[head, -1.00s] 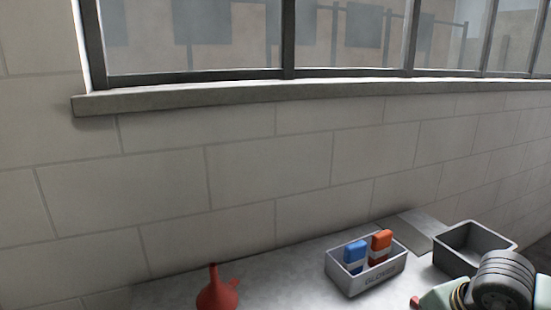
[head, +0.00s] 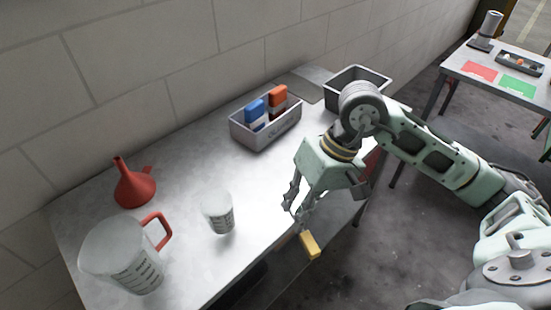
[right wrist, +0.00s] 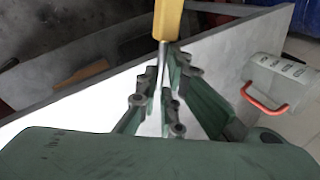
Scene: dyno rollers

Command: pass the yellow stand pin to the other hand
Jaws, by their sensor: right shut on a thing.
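The yellow stand pin (head: 310,245) hangs from my right gripper (head: 297,213), just off the front edge of the grey table. Its yellow block points away from the gripper, and a thin metal shaft runs back between the fingertips. In the right wrist view the yellow block (right wrist: 167,20) is at the top centre, with the shaft pinched between the fingers of my right gripper (right wrist: 165,75). My left gripper is not in view.
On the table (head: 185,240) stand a red funnel (head: 134,188), a large measuring jug (head: 125,255), a small beaker (head: 218,212), a grey bin with blue and orange items (head: 262,140), and an empty grey bin (head: 350,82). Another table (head: 455,70) stands at far right.

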